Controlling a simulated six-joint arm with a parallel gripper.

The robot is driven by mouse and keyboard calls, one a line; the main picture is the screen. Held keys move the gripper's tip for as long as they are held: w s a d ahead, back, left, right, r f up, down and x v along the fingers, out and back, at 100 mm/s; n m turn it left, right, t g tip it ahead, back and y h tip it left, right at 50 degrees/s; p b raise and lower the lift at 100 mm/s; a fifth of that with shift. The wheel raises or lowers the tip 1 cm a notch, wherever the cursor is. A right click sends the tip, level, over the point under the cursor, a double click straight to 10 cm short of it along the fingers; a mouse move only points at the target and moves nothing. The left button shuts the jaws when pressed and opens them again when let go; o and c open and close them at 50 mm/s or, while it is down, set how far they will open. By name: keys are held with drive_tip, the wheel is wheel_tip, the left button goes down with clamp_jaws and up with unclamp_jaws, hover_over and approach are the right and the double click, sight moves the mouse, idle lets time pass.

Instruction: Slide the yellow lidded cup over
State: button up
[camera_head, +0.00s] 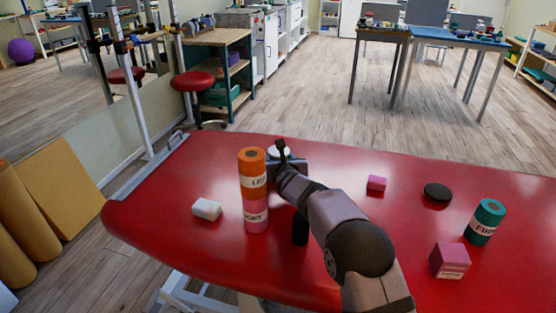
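No yellow lidded cup shows clearly. A small white rounded top (274,151) peeks out by the far side of my gripper; it may be a lid, but what is under it is hidden. My gripper (282,152) is over the far part of the red table (340,160), just right of and beyond an orange roll (252,166). Its fingers are small and dark and partly hidden by the wrist, so I cannot tell whether they are open or hold anything.
The orange roll stands on a pink roll (255,218) close left of my arm. A white block (207,209) lies further left. At right are a pink block (376,184), black disc (437,193), teal roll (486,222) and labelled pink box (450,261).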

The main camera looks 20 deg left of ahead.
drive_tip(key=shift+d+f+b, duration=0.2)
drive_tip(key=shift+d+b, duration=0.9)
drive_tip(key=shift+b, duration=0.4)
drive_tip(key=d+b, duration=0.3)
drive_tip(key=shift+b, duration=0.3)
drive_tip(key=d+b, duration=0.9)
drive_tip(key=d, duration=0.2)
drive_tip(key=shift+d+r, duration=0.15)
drive_tip(key=shift+d, duration=0.15)
drive_tip(key=shift+d+r+b, duration=0.1)
drive_tip(key=shift+d+b, duration=0.5)
drive_tip(key=shift+d, duration=0.9)
drive_tip(key=o, duration=1.2)
